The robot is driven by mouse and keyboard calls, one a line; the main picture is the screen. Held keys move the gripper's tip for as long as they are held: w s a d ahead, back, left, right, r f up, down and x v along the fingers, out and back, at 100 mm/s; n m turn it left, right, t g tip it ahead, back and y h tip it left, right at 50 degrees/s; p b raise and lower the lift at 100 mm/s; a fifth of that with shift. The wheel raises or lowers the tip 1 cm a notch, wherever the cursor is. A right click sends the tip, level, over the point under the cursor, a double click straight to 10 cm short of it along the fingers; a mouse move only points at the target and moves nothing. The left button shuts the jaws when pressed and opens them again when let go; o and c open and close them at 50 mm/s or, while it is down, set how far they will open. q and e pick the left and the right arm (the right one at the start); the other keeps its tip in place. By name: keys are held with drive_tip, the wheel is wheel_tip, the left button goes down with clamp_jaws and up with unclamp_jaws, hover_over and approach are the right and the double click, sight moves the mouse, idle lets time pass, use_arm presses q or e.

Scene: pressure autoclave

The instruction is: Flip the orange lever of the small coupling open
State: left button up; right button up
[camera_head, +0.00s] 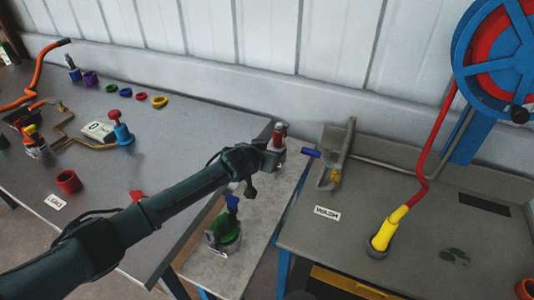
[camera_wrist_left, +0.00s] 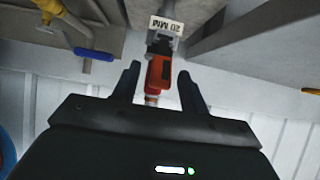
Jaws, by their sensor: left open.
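The small coupling (camera_wrist_left: 164,43) is a grey fitting with a "20 MM" label, upside down in the left wrist view. Its orange lever (camera_wrist_left: 158,70) lies along it, with a red and white part beyond. In the wrist view my left gripper (camera_wrist_left: 158,74) is open, one finger on each side of the lever, with gaps showing. My right gripper is not in view.
A green-ringed fitting with a blue handle (camera_head: 229,232) stands nearer on the narrow bench. To the right, a grey bent pipe (camera_head: 341,155) with a blue lever (camera_head: 311,153) stands by the wash bench (camera_head: 300,235). A yellow nozzle (camera_head: 388,230) stands on that bench.

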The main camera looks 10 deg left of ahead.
use_arm(q)
wheel_tip(320, 180, up, 10)
drive_tip(key=shift+b, duration=0.3)
drive_tip(key=shift+c, duration=0.4)
